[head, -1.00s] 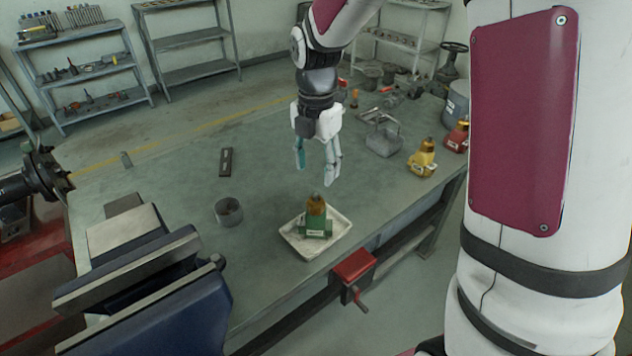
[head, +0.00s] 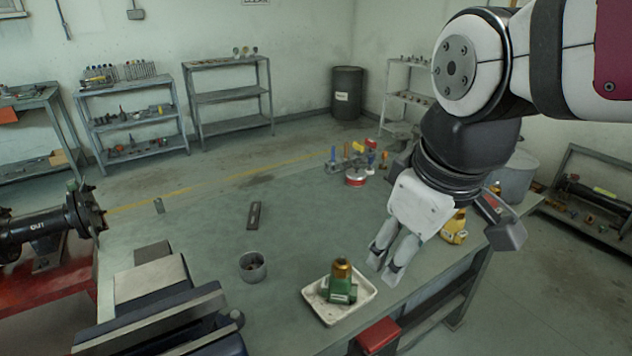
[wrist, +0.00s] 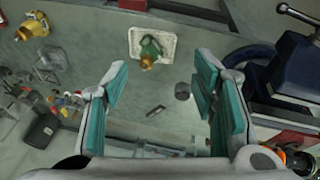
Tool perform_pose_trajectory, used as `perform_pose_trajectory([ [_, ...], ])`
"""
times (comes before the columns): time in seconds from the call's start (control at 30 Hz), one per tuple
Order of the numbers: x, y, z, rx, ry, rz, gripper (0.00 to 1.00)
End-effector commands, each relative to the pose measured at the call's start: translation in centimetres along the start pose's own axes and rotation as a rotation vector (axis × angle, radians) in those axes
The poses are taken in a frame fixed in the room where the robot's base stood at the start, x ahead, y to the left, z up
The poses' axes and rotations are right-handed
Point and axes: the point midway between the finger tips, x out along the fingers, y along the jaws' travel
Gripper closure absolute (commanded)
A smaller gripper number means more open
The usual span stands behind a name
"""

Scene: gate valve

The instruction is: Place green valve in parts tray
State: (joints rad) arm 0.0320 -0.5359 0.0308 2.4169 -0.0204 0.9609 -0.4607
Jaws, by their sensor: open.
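The green valve (head: 339,287) with its brass top stands upright in the white parts tray (head: 365,299) near the front edge of the workbench. In the wrist view the valve (wrist: 149,47) and tray (wrist: 168,41) show at the top centre, beyond the fingers. My gripper (head: 381,268) is above and behind the tray to the right in the head view, apart from the valve. In the wrist view my gripper (wrist: 165,90) has its teal-padded fingers spread wide with nothing between them.
A yellow valve (head: 453,227) stands right of my gripper, partly hidden by it. A metal cup (head: 252,266) and a dark flat bar (head: 254,215) lie left of the tray. A vise (head: 165,310) fills the front left.

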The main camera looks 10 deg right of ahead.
Motion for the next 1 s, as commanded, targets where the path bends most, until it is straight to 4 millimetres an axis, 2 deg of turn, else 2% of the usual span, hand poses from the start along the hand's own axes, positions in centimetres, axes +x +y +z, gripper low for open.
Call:
perform_pose_trajectory([
  [0.1,-0.7,-1.3,2.4,0.238,0.048,0.004,0.47],
  [0.3,-0.8,-2.2,4.2,0.449,0.083,-0.005,0.47],
  [1.0,-0.8,-2.3,4.4,0.472,0.085,-0.006,0.47],
])
